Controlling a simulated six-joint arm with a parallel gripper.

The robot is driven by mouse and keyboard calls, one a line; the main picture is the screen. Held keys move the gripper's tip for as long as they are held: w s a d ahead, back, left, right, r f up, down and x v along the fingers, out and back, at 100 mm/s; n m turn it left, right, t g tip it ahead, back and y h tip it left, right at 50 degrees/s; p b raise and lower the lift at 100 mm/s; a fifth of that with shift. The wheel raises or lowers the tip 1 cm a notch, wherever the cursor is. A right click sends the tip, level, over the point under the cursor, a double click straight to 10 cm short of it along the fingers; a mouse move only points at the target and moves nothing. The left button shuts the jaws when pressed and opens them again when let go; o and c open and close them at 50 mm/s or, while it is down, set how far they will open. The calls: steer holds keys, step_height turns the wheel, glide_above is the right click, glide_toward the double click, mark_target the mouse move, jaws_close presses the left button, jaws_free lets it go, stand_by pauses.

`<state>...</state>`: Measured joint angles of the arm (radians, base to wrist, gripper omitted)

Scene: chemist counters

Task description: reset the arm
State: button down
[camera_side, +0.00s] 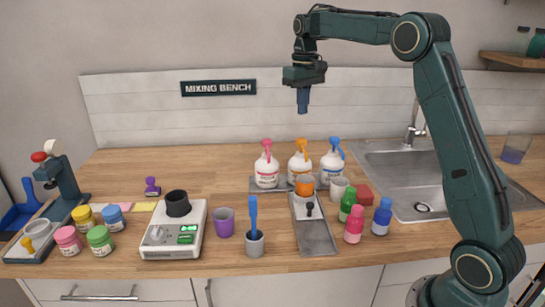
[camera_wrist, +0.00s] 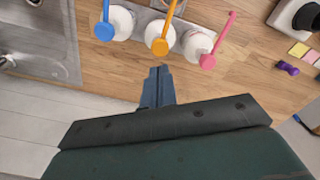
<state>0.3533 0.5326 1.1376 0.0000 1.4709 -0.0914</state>
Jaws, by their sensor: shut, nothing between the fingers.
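My gripper (camera_side: 303,107) is shut and empty. It points straight down, high above the back of the wooden counter, in front of the white backboard. In the wrist view my gripper (camera_wrist: 159,72) shows its blue fingers together, with bare wood beneath. My dark green arm arches up from the lower right and over to the left, clear of everything on the counter.
Three pump bottles, pink (camera_side: 266,167), orange (camera_side: 300,164) and blue (camera_side: 332,163), stand below my gripper. A scale (camera_side: 172,244), purple cup (camera_side: 225,221), small bottles (camera_side: 354,222) and jars (camera_side: 100,240) line the front. A sink (camera_side: 395,180) lies right.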

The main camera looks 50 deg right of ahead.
steer(key=s+a+r+n+t, duration=0.1)
steer(key=s+a+r+t, duration=0.35)
steer(key=s+a, duration=0.85)
steer(key=s+a+f+n, duration=0.1)
steer(key=s+a+f, duration=0.1)
steer(key=s, duration=0.7)
steer(key=s+a+f+n+t, duration=0.1)
steer(key=s+a+f, duration=0.2)
steer(key=s, duration=0.6)
steer(key=shift+s+f, duration=0.2)
steer(key=shift+f, duration=0.25)
